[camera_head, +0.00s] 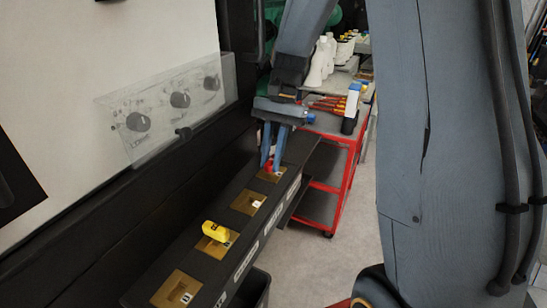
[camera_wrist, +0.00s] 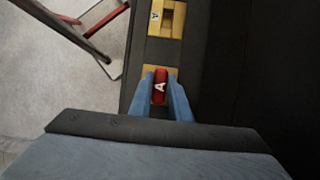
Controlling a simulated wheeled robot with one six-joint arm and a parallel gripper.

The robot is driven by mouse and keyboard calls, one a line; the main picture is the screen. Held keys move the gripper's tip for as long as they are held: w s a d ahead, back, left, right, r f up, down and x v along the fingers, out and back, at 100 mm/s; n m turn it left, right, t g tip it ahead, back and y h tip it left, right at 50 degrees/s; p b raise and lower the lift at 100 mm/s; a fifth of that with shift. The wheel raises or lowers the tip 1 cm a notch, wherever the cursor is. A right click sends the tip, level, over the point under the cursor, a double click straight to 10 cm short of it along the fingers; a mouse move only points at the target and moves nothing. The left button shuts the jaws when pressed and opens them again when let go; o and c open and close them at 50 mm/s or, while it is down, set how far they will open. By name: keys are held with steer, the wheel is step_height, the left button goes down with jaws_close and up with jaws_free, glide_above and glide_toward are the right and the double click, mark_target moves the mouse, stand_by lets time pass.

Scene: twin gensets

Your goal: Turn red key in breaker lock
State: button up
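My gripper (camera_head: 272,162) reaches down from above. Its two blue fingers lie on either side of the key, close against it, also in the wrist view (camera_wrist: 160,82). They appear shut on the key. The fingers and the key hide most of the lock's slot. In the wrist view, the key's long side runs along the ledge.
More brass plates (camera_head: 248,202) line the dark ledge (camera_head: 228,190). A yellow key (camera_head: 216,231) stands in one nearer plate. A clear-covered panel with black knobs (camera_head: 180,100) is on the left wall. A red cart (camera_head: 347,165) with bottles and tools stands beyond the ledge. Open floor (camera_head: 335,255) lies to the right.

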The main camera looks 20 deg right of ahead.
jaws_close()
steer(key=m+p, duration=0.1)
steer(key=m+t+p, duration=0.1)
steer(key=m, duration=0.1)
steer(key=shift+s+r+m+y+p, duration=0.1)
steer(key=shift+r+m+y+p, duration=0.1)
steer(key=shift+m+y+p, duration=0.15)
steer(key=m+t+p, duration=0.1)
steer(key=m, duration=0.1)
steer(key=m+t+p, duration=0.1)
steer(key=m+p, duration=0.1)
steer(key=m, duration=0.1)
steer(key=shift+m+y, duration=0.35)
steer(key=m+t+p, duration=0.2)
steer(key=m, duration=0.2)
steer(key=shift+m+p, duration=0.3)
steer(key=shift+m, duration=0.1)
steer(key=m, duration=0.2)
steer(key=m+t+h, duration=0.1)
steer(key=m, duration=0.1)
steer(key=shift+f+t, duration=0.2)
steer(key=shift+t, duration=0.1)
steer(key=o, duration=0.7)
jaws_free()
